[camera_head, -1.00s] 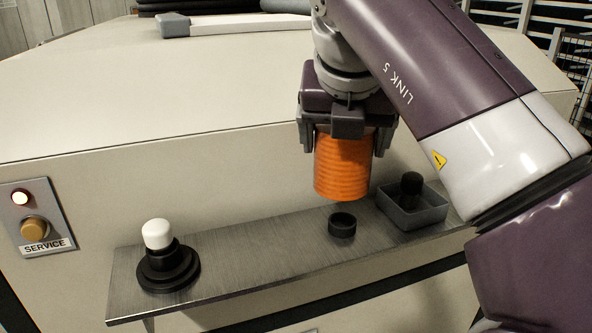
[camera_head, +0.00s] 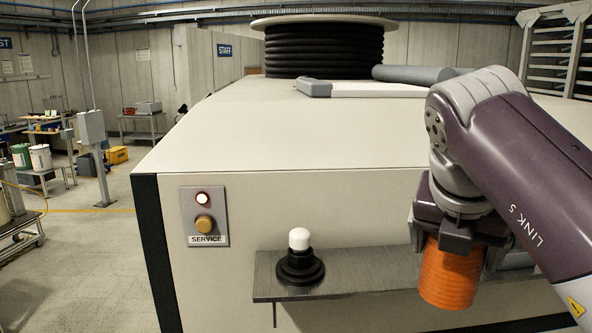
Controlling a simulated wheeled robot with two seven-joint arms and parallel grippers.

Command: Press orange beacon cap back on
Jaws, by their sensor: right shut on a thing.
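The orange beacon cap (camera_head: 449,277) is a ribbed cylinder, held at the right of the head view. My right gripper (camera_head: 462,230) is shut on its upper end from above. The cap appears raised in front of the grey shelf. The beacon base (camera_head: 300,266), a stepped black disc with a white bulb (camera_head: 299,239) on top, stands upright on the shelf, to the left of the cap and apart from it. My left gripper is not in view.
The metal shelf (camera_head: 362,273) is bare between the beacon base and the cap. A service panel (camera_head: 204,216) with a lit lamp and a knob is on the cabinet front at left. A grey tray (camera_head: 515,258) is mostly hidden behind my right arm. A black hose reel (camera_head: 323,50) sits on top.

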